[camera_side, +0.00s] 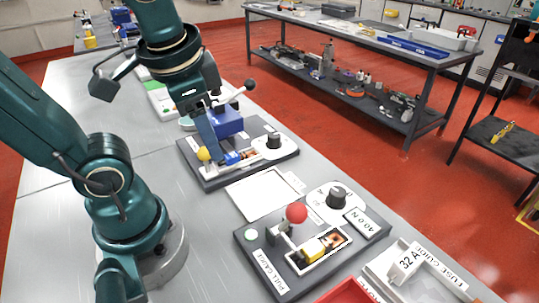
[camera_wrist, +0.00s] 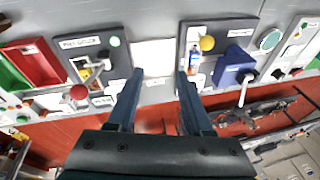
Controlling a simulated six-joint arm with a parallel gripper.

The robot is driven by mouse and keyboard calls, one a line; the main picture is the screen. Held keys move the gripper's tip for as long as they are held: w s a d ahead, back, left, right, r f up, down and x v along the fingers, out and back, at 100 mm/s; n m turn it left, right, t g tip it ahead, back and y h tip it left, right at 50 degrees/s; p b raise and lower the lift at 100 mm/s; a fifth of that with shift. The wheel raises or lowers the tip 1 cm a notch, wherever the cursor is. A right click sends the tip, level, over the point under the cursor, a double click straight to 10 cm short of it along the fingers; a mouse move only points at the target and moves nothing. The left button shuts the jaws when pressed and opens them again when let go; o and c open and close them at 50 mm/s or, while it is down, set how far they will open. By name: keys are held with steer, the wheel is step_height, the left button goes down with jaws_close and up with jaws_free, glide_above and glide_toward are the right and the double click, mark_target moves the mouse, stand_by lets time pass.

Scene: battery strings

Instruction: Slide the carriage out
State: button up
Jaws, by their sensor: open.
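Two dark boards each have a slot with a small block in it; which block is the carriage is not clear. The far board (camera_side: 208,183) has a yellow ball, a blue housing (camera_side: 228,121) and a blue block (camera_side: 232,158) in its slot. The near board (camera_side: 368,240), labelled PULL GAUGE, has a red ball (camera_side: 296,213) and a yellow block (camera_side: 314,251) in its slot. My gripper (camera_wrist: 159,75) is open and empty in the wrist view. Its right finger overlaps the far board's edge, beside the slot; contact cannot be told.
A white plate (camera_side: 262,194) lies between the boards. A red bin (camera_side: 349,292) and a white tray labelled FUSE GUIDE (camera_side: 436,283) are at the near end. The bench strip left of the boards is mostly clear.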

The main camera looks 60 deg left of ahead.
steer(key=d+r+t+h, duration=0.1)
steer(key=w+d+r+n+t+h, duration=0.1)
steer(key=d+r, duration=0.1)
steer(key=shift+w+d+n+t, duration=0.2)
steer(key=shift+n+t, duration=0.1)
steer(key=shift+t, duration=0.1)
steer(key=shift+f, duration=2.4)
